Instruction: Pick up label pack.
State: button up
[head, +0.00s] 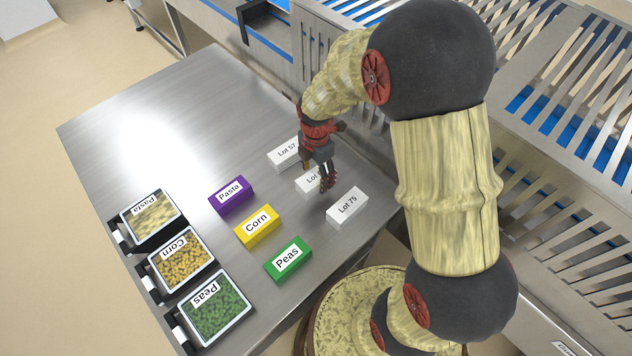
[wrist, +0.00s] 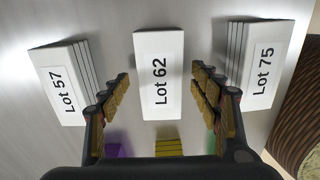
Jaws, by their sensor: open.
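Three white label packs lie in a row on the steel table (head: 150,120): Lot 57 (head: 284,152), the middle pack (head: 308,181), and Lot 75 (head: 347,207). The wrist view reads the middle one as Lot 62 (wrist: 159,75), with Lot 57 (wrist: 62,85) at left and Lot 75 (wrist: 262,65) at right. My gripper (head: 326,180) is over the middle pack and hides part of it. In the wrist view my gripper (wrist: 160,88) is open, its fingers on either side of Lot 62's near part, with a gap on each side. Its height above the pack is unclear.
Purple Pasta (head: 230,194), yellow Corn (head: 258,226) and green Peas (head: 288,259) packs lie left of the label packs. Filled trays of Pasta (head: 150,213), Corn (head: 181,259) and Peas (head: 215,306) line the table's edge. A slatted metal machine (head: 550,110) stands beyond the table at right.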

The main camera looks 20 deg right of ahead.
notch_tip(320, 180, down, 2)
jog(key=shift+f, duration=0.1)
jog(key=shift+c, duration=0.2)
jog(key=c, duration=1.4)
